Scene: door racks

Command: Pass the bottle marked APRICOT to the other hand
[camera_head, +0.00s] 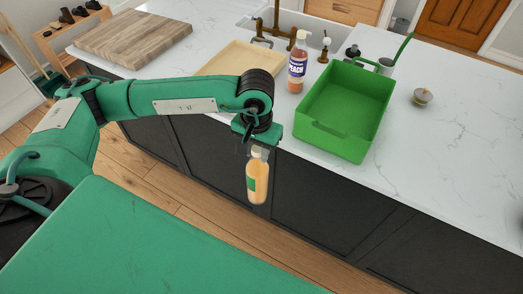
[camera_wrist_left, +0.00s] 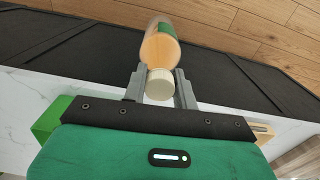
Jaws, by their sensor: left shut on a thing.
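My left gripper (camera_head: 256,146) is shut on a bottle (camera_head: 257,184) with orange contents, a green label and a pale cap. It holds the bottle by the cap end, hanging in the air in front of the dark cabinet fronts. In the left wrist view the two fingers (camera_wrist_left: 160,88) stand on either side of the cream cap, and the bottle (camera_wrist_left: 158,46) extends away from them. The bottle's label text cannot be read in either view. My right gripper is not in view. Another bottle, marked PEACH (camera_head: 297,66), stands upright on the counter.
A green tub (camera_head: 345,143) stands on the white marble counter (camera_head: 450,150), right of the PEACH bottle. A pale wooden tray (camera_head: 226,66) and a large cutting board (camera_head: 135,38) lie further left. A tap (camera_head: 275,18) and sink are behind. A small jar (camera_head: 422,97) stands right; the counter there is mostly clear.

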